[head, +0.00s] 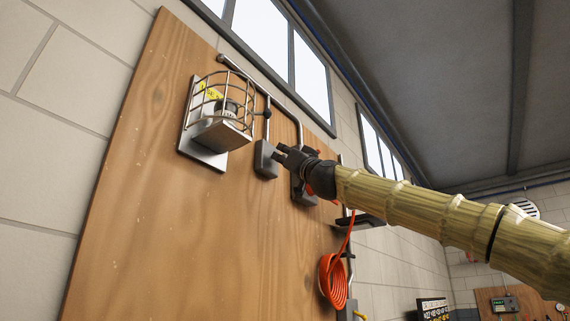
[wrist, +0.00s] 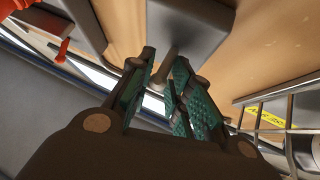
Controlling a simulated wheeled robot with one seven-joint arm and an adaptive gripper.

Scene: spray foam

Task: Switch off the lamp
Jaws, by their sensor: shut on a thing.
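The caged lamp (head: 228,115) is fixed to the wooden board, with a metal wire guard and a yellow label. Whether it is lit is not clear. A grey switch box (head: 264,160) sits on the board to the right of the lamp, with a pipe running up from it. My gripper (head: 279,153) is at the right side of this box. In the wrist view, the switch box (wrist: 190,28) is straight ahead, and its short grey lever (wrist: 172,52) stands between my teal-padded fingers (wrist: 165,72), which are shut on it. The lamp's cage shows at the right edge.
A second grey box (head: 301,190) with a red part is just right of my gripper, partly hidden by it. An orange coiled hose (head: 334,280) hangs lower right. Pipes and windows (head: 262,35) lie above; the board (head: 130,200) is bare at lower left.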

